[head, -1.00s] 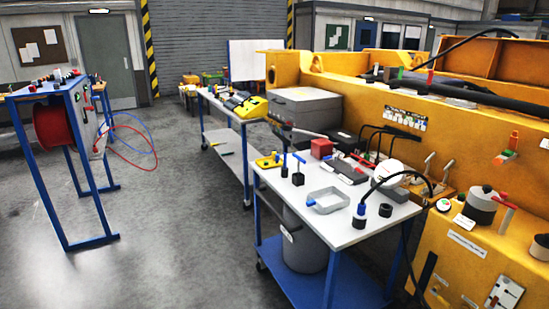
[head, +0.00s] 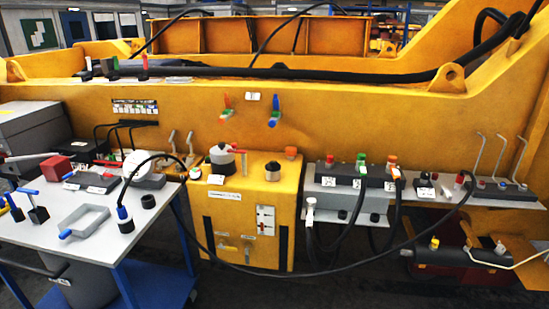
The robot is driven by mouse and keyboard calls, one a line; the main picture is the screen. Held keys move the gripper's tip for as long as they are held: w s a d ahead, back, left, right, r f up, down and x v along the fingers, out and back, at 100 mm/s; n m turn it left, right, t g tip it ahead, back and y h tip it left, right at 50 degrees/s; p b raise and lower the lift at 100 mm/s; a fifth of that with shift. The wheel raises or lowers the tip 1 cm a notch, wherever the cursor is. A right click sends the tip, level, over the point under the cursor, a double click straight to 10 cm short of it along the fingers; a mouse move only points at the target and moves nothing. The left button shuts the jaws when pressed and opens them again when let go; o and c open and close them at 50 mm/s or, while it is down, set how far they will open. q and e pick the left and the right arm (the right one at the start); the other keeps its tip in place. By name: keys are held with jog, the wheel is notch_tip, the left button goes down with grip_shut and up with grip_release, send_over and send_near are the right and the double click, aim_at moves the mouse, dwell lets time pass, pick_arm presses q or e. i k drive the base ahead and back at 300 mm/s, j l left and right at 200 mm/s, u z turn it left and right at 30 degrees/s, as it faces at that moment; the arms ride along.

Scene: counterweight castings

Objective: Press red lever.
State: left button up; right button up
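Below, on top of the yellow cabinet (head: 270,200), a red T-shaped handle (head: 241,152) stands beside a grey pot-like cylinder (head: 222,160). I cannot tell from the picture which red handle is the task's lever.
A white-topped blue cart (head: 95,240) at left holds a grey tray (head: 84,220), a red box (head: 55,168) and tools. A grey shelf (head: 345,197) at right carries valve blocks with coloured knobs. A black cable (head: 340,264) hangs low across the front.

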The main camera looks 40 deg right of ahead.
aim_at(105, 174)
jog(key=i, duration=0.9)
